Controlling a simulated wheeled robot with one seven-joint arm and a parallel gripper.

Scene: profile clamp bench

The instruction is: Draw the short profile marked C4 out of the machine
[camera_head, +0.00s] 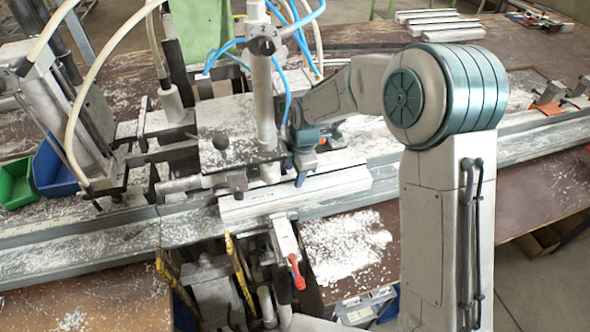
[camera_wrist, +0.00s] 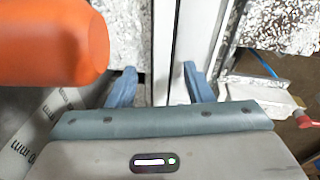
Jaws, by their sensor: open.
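A short, pale silver profile (camera_head: 296,196) lies lengthwise along the front of the machine (camera_head: 235,140), beside the long rail. I cannot read a C4 mark on it. My gripper (camera_head: 303,180) points down at the profile's right part, close to its back edge. In the wrist view my gripper (camera_wrist: 158,70) has its two blue-grey fingers spread apart, with pale lengthwise strips (camera_wrist: 164,40) between and beyond them. Nothing is visibly gripped. I cannot tell which strip is the profile or whether a finger touches it.
An orange handle-like part (camera_wrist: 50,42) is close on the left of the wrist view. A red-tipped lever (camera_head: 297,272) stands in front of the profile. Blue hoses (camera_head: 290,30) hang over the machine. Green (camera_head: 17,184) and blue (camera_head: 52,172) bins stand left. Chips litter the bench.

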